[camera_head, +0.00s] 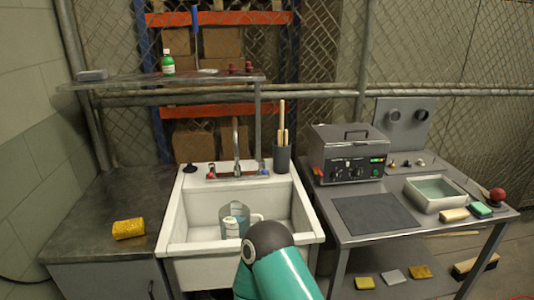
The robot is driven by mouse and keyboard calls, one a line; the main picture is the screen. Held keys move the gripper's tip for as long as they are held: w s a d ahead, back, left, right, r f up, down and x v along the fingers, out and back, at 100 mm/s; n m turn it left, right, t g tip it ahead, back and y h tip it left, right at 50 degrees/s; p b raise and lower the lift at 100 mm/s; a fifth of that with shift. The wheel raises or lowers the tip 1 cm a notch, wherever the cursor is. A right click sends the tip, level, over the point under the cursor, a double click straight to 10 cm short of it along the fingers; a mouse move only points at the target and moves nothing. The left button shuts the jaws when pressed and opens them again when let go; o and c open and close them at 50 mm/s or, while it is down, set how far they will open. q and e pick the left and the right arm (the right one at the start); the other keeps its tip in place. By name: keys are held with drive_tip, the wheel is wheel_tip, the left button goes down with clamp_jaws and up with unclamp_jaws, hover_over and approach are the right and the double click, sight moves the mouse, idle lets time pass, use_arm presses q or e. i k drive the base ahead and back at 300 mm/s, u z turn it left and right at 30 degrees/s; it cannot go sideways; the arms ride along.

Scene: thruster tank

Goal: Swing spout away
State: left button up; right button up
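The spout (236,143) is a thin metal pipe rising from the tap base (237,174) at the back middle of the white sink (173,228). The base has a red-marked knob on the left and a blue-marked knob on the right. From this angle I cannot tell exactly which way the spout's end points. A clear jug (235,218) with a handle is in the sink basin, in front of the tap. A teal and dark arm link of mine covers part of the sink's front. Neither of my grippers shows, and nothing visible touches the spout.
A dark cup with sticks (282,158) stands right of the tap. A grey machine (347,160) and water tray (435,203) stand on the right table.

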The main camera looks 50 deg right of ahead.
sight(235, 126)
drive_tip(key=z, duration=0.05)
drive_tip(key=k, duration=0.6)
drive_tip(key=z, duration=0.65)
drive_tip(key=i, duration=0.8)
drive_tip(key=z, duration=0.1)
